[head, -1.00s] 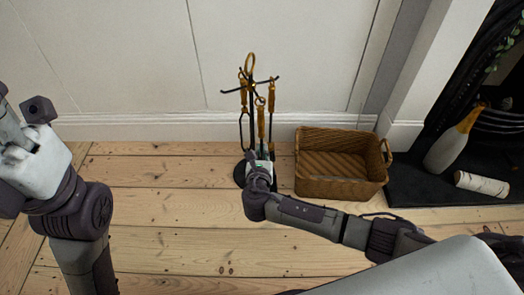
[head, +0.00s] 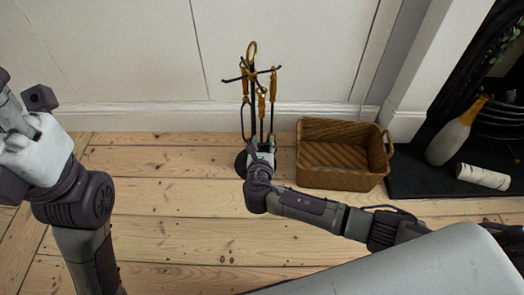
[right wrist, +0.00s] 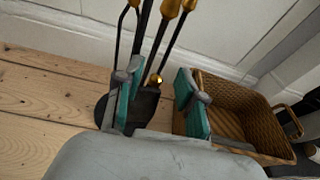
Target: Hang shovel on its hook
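My right gripper (head: 260,150) is low at the stand. In the right wrist view its teal-padded fingers (right wrist: 156,103) are apart, with a brass ball and dark lower end of the shovel (right wrist: 155,79) between them, nearer the left finger. Of my left arm, only links show at the left; its gripper is out of frame.
A wicker basket (head: 340,182) stands just right of the stand. Floorboards left of the stand are clear.

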